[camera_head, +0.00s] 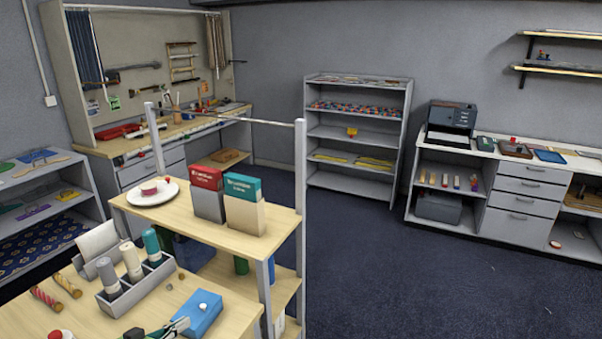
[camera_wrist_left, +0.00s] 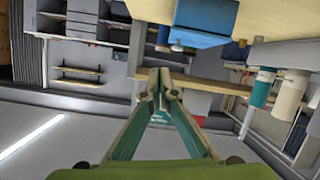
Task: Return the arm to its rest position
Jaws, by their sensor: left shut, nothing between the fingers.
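My left gripper (camera_head: 180,324) shows at the bottom edge of the head view, over the front of the near wooden table (camera_head: 50,320). Its teal and pale fingers are close beside the left side of a blue box (camera_head: 203,312) with a white knob on top. I cannot tell whether they touch it. In the left wrist view the fingers of my left gripper (camera_wrist_left: 159,82) come together at the tips with nothing between them. The blue box also shows there (camera_wrist_left: 205,18), beyond the tips, near the top edge. Most of my left arm is out of frame. My right gripper is not in view.
A grey holder (camera_head: 140,292) with several bottles stands left of the blue box, near striped rolls (camera_head: 46,297). Behind, a raised shelf (camera_head: 275,222) between metal posts carries two boxes (camera_head: 243,204) and a white plate (camera_head: 153,199). Open floor (camera_head: 420,280) lies to the right.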

